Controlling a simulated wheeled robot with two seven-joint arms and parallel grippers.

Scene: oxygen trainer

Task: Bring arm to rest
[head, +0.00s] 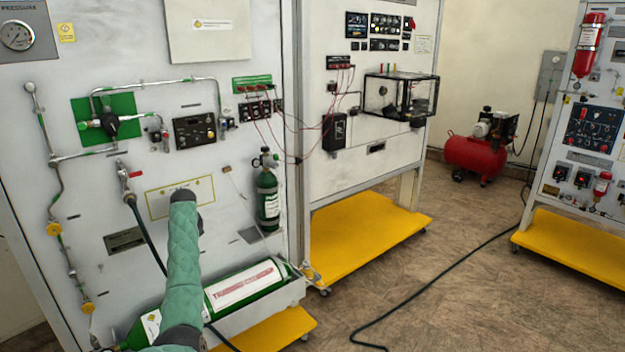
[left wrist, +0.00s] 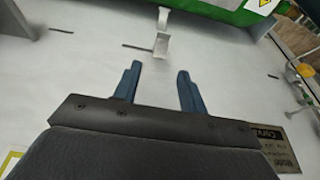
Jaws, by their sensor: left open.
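My left arm (head: 183,270), in a teal padded sleeve, rises from the bottom of the head view in front of the left grey panel (head: 100,240). Its end is bent towards the panel, so the fingers are hidden there. In the left wrist view my left gripper (left wrist: 156,84) shows two blue fingers, apart, with nothing between them. The pale panel surface and a small white bracket (left wrist: 163,45) lie beyond the fingertips. My right gripper is in neither view.
A large green cylinder (head: 245,285) lies in a tray at the panel's foot, partly behind my arm. A small green cylinder (head: 268,195) hangs right of my arm. A dark hose (head: 146,232) hangs left. Floor is open at right, crossed by a black cable (head: 440,277).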

